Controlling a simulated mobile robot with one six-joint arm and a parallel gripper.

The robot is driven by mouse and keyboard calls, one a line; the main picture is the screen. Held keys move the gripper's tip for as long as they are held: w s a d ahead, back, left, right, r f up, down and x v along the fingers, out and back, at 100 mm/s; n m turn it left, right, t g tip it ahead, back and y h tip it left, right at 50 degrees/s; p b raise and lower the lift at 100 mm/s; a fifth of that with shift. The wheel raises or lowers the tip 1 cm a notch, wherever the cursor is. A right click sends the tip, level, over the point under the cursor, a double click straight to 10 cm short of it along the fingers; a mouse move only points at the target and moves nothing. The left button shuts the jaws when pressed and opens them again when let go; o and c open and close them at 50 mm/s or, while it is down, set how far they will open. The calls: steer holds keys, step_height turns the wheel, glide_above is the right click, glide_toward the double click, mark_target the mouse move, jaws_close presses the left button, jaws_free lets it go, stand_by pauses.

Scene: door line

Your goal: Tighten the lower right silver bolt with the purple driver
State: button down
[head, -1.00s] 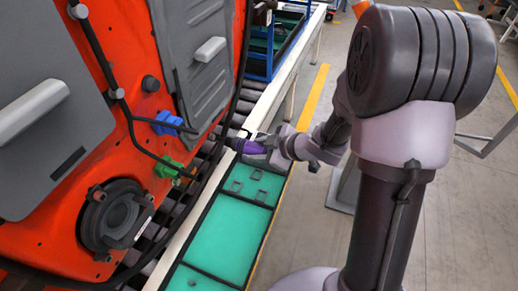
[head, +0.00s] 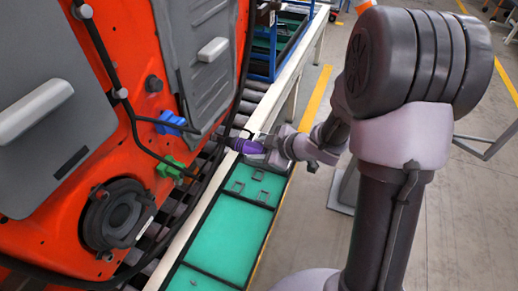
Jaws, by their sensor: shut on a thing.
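My gripper (head: 273,148) is shut on the purple driver (head: 250,147), whose dark front end points left toward the orange door panel (head: 145,80). The driver lies roughly level, above the edge of the conveyor line. Its tip is close to the door's right edge and the black cable there, and I cannot tell whether it touches anything. The lower right silver bolt is not clear in this view; small bolt heads on the door are too small to tell apart.
A blue clip (head: 171,122) and a green clip (head: 169,167) sit on the door, with a round black speaker (head: 117,215) below. A green-topped bench (head: 222,240) with small metal brackets runs beside the rollers.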

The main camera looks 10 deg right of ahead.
steer(key=shift+w+a+r, duration=0.15)
steer(key=shift+w+a, duration=0.2)
steer(key=shift+a, duration=0.1)
stand_by(1.3)
steer(key=shift+s+d+p, duration=0.4)
steer(key=shift+s+d, duration=0.3)
steer(key=shift+d, duration=0.25)
steer(key=shift+s+d+p, duration=0.35)
steer(key=shift+s+d, duration=0.3)
steer(key=shift+d, duration=0.3)
steer(key=shift+s+d+p, duration=0.4)
steer(key=shift+s+d, duration=0.3)
steer(key=shift+d, duration=0.25)
